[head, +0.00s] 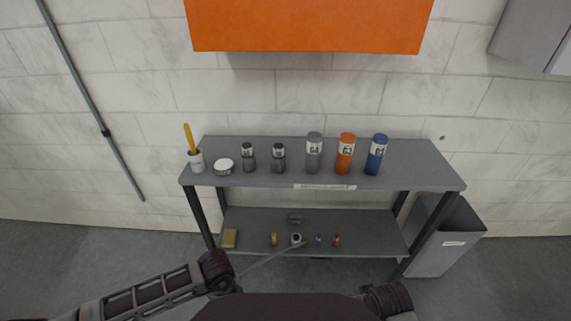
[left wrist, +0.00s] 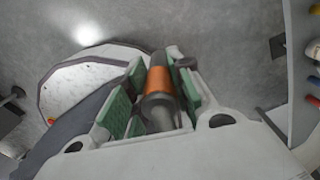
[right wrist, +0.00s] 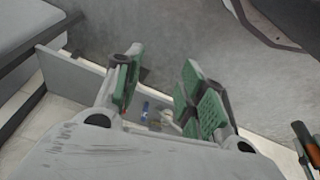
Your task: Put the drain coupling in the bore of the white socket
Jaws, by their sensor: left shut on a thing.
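My left gripper (left wrist: 160,78) is shut on a grey cylindrical part with an orange band, which looks like the drain coupling (left wrist: 158,84); it lies between the green finger pads. In the head view, my left arm comes in at the lower left, and its fingers and the held part cannot be made out. A small white ring with a dark centre, likely the white socket (head: 296,239), is at the front of the lower shelf, well apart from the held part. My right gripper (right wrist: 160,85) is open and empty.
The grey rack has a top shelf (head: 320,183) with several bottles and a lower shelf (head: 365,225) with a yellow block (head: 230,238) and several small parts. A thin grey line (head: 265,262) runs from the white ring towards my left arm. A grey bin (head: 440,255) stands right.

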